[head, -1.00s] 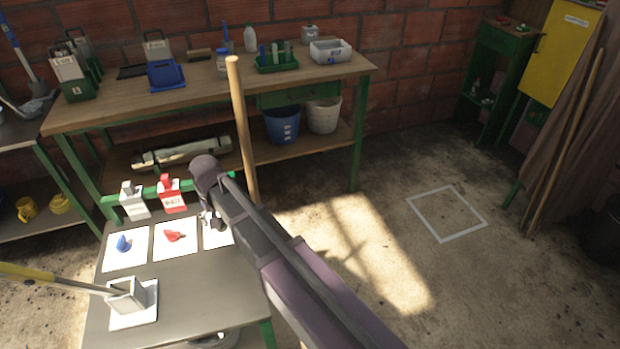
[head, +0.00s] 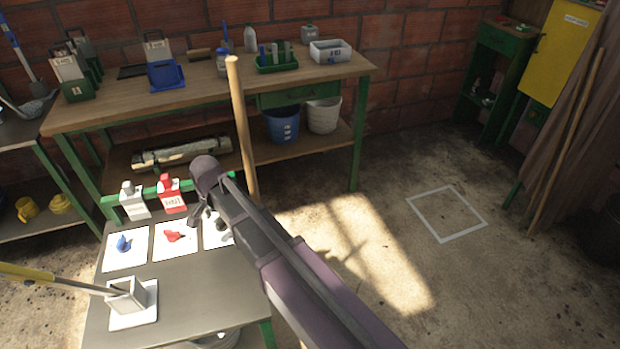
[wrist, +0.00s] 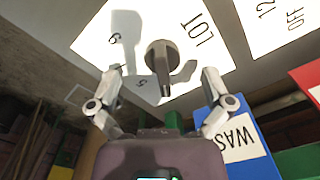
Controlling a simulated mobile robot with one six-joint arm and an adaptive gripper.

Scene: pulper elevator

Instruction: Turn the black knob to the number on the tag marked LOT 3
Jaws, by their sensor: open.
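The black knob (wrist: 161,66) sits on a white dial card (wrist: 90,42) in the wrist view, with numbers and the letters LOT printed around it. Its narrow end points down in that picture. In the head view the black knob (head: 222,225) is partly hidden by my arm on the right-hand card of the small table. My gripper (wrist: 160,98) is open, with one finger on each side of the knob and nothing held. In the head view my gripper (head: 203,214) is close to that card. I cannot read any tag as LOT 3.
A blue knob (head: 123,243) and a red knob (head: 174,236) sit on neighbouring cards. White (head: 133,203) and red (head: 170,197) cartons stand behind them. A blue labelled carton (wrist: 211,118) is close to my finger. An upright wooden pole (head: 242,130) stands near my arm.

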